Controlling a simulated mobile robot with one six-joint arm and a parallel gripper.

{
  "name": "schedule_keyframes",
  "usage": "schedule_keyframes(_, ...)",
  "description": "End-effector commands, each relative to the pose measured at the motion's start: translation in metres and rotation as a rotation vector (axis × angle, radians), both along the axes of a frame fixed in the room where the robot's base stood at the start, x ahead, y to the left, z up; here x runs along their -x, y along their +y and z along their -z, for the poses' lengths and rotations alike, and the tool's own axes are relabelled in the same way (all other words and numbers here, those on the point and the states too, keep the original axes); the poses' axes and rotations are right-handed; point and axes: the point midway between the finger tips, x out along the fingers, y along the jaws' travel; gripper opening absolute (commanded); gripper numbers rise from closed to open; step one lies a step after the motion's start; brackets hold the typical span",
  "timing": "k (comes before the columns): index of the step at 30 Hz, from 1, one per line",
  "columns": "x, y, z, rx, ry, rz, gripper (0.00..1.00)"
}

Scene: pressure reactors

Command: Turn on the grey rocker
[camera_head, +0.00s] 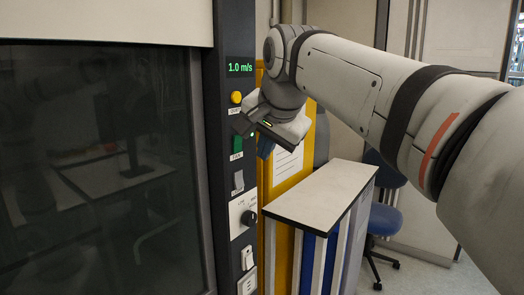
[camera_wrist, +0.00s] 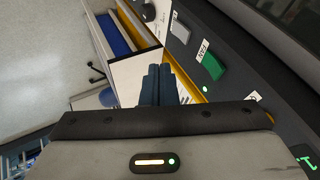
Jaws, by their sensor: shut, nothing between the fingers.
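The grey rocker (camera_head: 238,180) sits on the dark control panel, below the green rocker (camera_head: 237,144) labelled FAN and above a dial. In the wrist view the grey rocker (camera_wrist: 180,31) is beyond the fingertips and a little right, beside the green rocker (camera_wrist: 212,66). My gripper (camera_head: 265,150) is shut and empty, with its dark blue fingers right of the panel and above the level of the grey rocker. In the wrist view the shut fingers (camera_wrist: 159,70) appear apart from the rocker. I cannot tell which way the grey rocker is tipped.
The panel also carries a display (camera_head: 240,67) reading 1.0 m/s, a yellow button (camera_head: 236,97), a black knob (camera_head: 249,218) and a white switch (camera_head: 247,257). A dark glass sash (camera_head: 100,170) lies left. A white-topped cabinet (camera_head: 325,190) stands right, before a yellow one.

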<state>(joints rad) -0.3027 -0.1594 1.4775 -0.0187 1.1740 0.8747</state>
Motion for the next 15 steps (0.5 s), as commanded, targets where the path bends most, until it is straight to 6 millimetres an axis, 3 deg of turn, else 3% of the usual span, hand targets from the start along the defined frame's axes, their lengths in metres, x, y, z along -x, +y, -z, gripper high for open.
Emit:
schedule_keyframes(5, 0.009, -0.003, 0.017, 0.036, 0.029, 0.002, 0.0)
schedule_keyframes(15, 0.007, 0.0, 0.019, 0.039, 0.032, -0.004, 0.0)
